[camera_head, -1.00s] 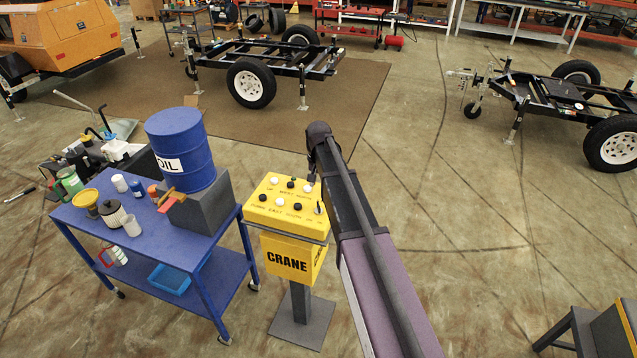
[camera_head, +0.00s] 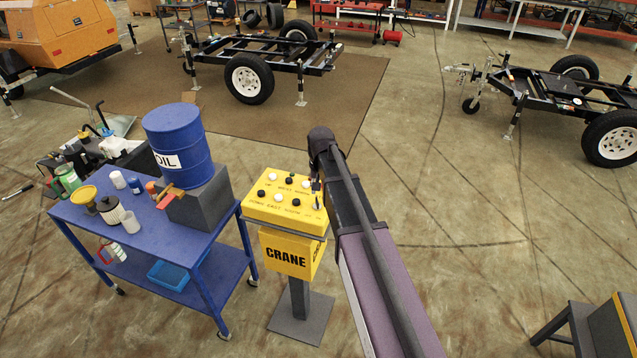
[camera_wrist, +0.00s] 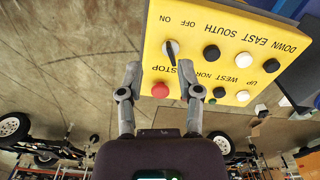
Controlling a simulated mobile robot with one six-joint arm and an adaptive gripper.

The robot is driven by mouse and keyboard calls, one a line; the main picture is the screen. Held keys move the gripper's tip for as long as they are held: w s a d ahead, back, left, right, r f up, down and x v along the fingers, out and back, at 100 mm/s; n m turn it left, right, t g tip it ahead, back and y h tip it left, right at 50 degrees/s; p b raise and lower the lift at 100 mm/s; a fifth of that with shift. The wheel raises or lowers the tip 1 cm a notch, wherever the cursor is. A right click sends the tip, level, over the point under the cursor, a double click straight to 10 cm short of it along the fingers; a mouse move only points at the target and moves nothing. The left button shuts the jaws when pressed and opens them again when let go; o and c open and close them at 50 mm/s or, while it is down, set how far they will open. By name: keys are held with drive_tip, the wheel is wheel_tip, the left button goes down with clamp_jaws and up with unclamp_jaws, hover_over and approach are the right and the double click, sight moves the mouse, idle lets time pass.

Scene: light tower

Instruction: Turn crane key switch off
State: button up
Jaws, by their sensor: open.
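The crane control box (camera_head: 290,250) is yellow, stands on a grey post and has black and white buttons on its sloped top. The crane key switch (camera_wrist: 171,48) is near the panel's edge in the wrist view, beside the upside-down OFF and ON lettering. Its dark key projects toward my gripper; which label it points at I cannot tell. A red stop button (camera_wrist: 160,90) is beside the key. In the head view my gripper (camera_head: 316,184) is at the panel's right side, partly hidden by my arm.
A blue cart (camera_head: 160,240) with an oil drum (camera_head: 178,140), funnel and cups stands close left of the box. Trailer frames stand farther back. The floor to the right is mostly open, with a dark stand (camera_head: 585,330) at lower right.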

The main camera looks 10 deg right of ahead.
drive_tip(key=s+f+n+b, duration=0.1)
drive_tip(key=s+f+b, duration=0.4)
drive_tip(key=s, duration=0.5)
drive_tip(key=s+f+n+b, duration=0.2)
drive_tip(key=s+f+b, duration=0.3)
drive_tip(key=s, duration=0.5)
drive_tip(key=shift+s+f, duration=0.25)
drive_tip(key=shift+f, duration=0.2)
drive_tip(key=shift+d, duration=0.1)
idle(0.9)
